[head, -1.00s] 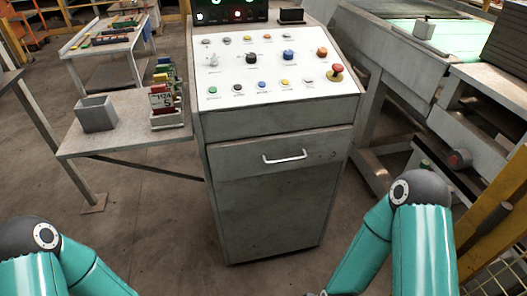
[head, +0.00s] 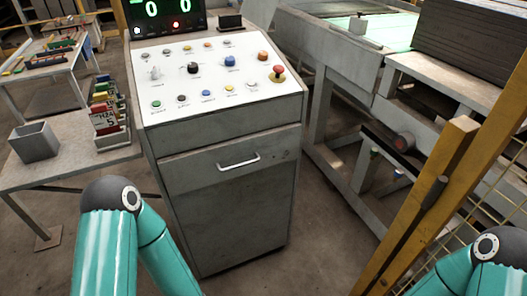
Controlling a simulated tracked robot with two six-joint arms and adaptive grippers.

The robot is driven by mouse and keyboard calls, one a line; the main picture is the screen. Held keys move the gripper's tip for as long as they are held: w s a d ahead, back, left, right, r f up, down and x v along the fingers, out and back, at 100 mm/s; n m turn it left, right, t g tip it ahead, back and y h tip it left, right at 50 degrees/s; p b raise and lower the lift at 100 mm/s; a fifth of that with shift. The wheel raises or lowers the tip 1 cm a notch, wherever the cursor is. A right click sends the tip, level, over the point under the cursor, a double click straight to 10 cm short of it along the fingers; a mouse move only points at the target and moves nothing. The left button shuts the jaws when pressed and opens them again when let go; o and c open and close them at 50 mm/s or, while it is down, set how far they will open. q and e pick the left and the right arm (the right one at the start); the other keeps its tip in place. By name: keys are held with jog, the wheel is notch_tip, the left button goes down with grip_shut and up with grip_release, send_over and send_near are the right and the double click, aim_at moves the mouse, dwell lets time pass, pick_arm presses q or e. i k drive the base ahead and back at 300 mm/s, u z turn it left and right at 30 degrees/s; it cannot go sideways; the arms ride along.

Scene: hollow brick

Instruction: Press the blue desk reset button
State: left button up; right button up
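The grey control desk (head: 222,200) stands just left of the middle in the head view, with a sloped white button panel (head: 215,79) on top. A larger blue button (head: 230,61) sits in the panel's middle row, between a black knob (head: 193,68) and an orange button (head: 262,56). A smaller blue button (head: 207,94) is in the front row. The labels are too small to read, so I cannot tell which blue one is reset. Both my grippers are out of view; only upper parts of my arms show at the bottom, apart from the panel.
A red mushroom button (head: 278,71) is at the panel's right. A display (head: 164,15) with green zeros stands behind. A side table (head: 70,152) at left holds a grey bin (head: 35,141) and coloured tags (head: 108,113). A yellow post (head: 420,200) and a conveyor frame (head: 345,100) are at right.

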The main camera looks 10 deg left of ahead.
aim_at(205, 93)
jog(key=u, duration=0.95)
jog(key=i, duration=0.1)
jog(key=z, duration=1.9)
jog(key=k, duration=1.95)
jog(key=u, duration=1.15)
jog(key=i, duration=1)
jog(key=z, duration=0.05)
